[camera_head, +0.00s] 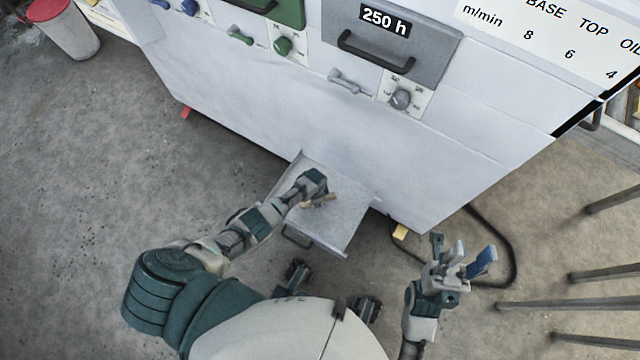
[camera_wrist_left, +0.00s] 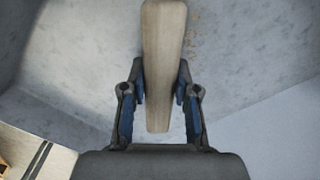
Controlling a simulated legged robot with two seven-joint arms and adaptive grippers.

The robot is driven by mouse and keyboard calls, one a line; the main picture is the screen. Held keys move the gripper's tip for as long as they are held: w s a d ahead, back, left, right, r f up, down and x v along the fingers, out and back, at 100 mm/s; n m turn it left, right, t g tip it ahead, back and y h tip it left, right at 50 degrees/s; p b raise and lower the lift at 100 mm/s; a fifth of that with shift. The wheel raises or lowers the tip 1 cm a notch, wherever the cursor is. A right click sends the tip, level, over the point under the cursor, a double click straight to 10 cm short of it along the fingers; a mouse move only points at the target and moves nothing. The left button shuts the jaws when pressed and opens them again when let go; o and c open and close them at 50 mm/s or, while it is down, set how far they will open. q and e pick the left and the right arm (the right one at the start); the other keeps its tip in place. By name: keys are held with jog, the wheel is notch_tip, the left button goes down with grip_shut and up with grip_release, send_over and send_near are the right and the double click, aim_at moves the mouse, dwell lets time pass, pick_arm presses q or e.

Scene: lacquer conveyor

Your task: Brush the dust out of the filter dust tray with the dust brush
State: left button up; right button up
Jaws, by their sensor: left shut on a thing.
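The filter dust tray (camera_head: 345,222) is a grey open drawer pulled out from the bottom of the white machine. My left gripper (camera_head: 318,190) is over the tray and shut on the dust brush (camera_head: 319,201). In the left wrist view, the brush's wooden handle (camera_wrist_left: 162,60) stands between the two fingers (camera_wrist_left: 161,100). The bristles do not show clearly. A few brownish specks (camera_wrist_left: 193,35) lie on the tray surface beside the handle. My right gripper (camera_head: 462,258) is at the lower right, away from the tray, with its fingers spread and nothing between them.
The white machine (camera_head: 400,170) stands behind the tray, with a grey drawer front (camera_head: 390,45), knobs and levers above. A black cable (camera_head: 512,255) and several dark metal legs (camera_head: 560,301) are at the right. A white bin (camera_head: 65,35) stands at the far left. The floor at left is clear.

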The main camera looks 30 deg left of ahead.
pick_arm(q)
jog(key=shift+w+a, duration=0.15)
jog(key=shift+a, duration=1.7)
jog(key=shift+w+f+b, duration=0.15)
jog(key=shift+w+b, duration=0.4)
jog(key=shift+d, duration=0.6)
jog(key=shift+s+d, duration=0.15)
jog(key=shift+d, duration=1.3)
jog(key=shift+s+d, duration=0.1)
jog(key=shift+d, duration=1.3)
jog(key=shift+s+d+r, duration=0.1)
jog(key=shift+d, duration=1.1)
jog(key=shift+d+r, duration=0.1)
jog(key=shift+d, duration=1.05)
jog(key=shift+f, duration=0.1)
jog(key=shift+w+a+p, duration=0.2)
jog(key=shift+a+p, duration=0.15)
jog(key=shift+a, duration=2.8)
jog(key=shift+w+a, duration=0.15)
jog(key=shift+a, duration=1.15)
jog(key=shift+w+a, duration=0.15)
jog(key=shift+a, duration=1.15)
